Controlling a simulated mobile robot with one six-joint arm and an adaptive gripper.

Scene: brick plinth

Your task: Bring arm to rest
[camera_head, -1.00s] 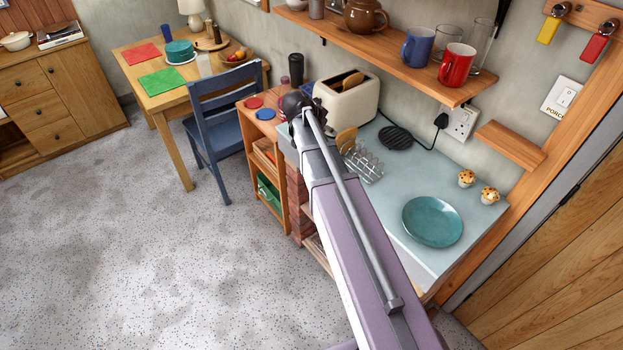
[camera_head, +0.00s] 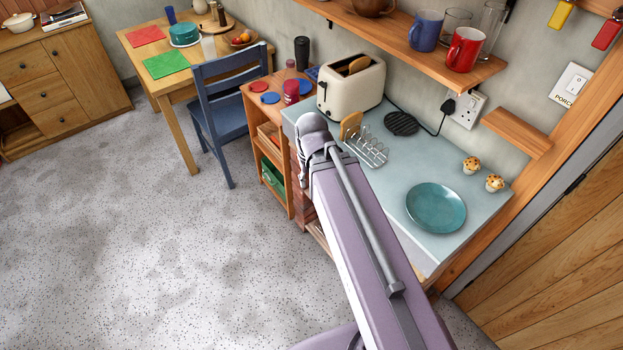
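My arm (camera_head: 365,240) reaches up from the bottom of the view and ends in a grey rounded joint (camera_head: 312,130) at the near left edge of the worktop. The pale worktop (camera_head: 465,240) on the brick plinth is partly hidden behind my arm.
The worktop bears a toaster (camera_head: 350,92), a toast rack (camera_head: 368,150), a teal plate (camera_head: 435,208) and two muffins (camera_head: 472,165). Left of it are an orange shelf unit (camera_head: 262,120) and a blue chair (camera_head: 228,100). Open floor (camera_head: 130,240) lies at left.

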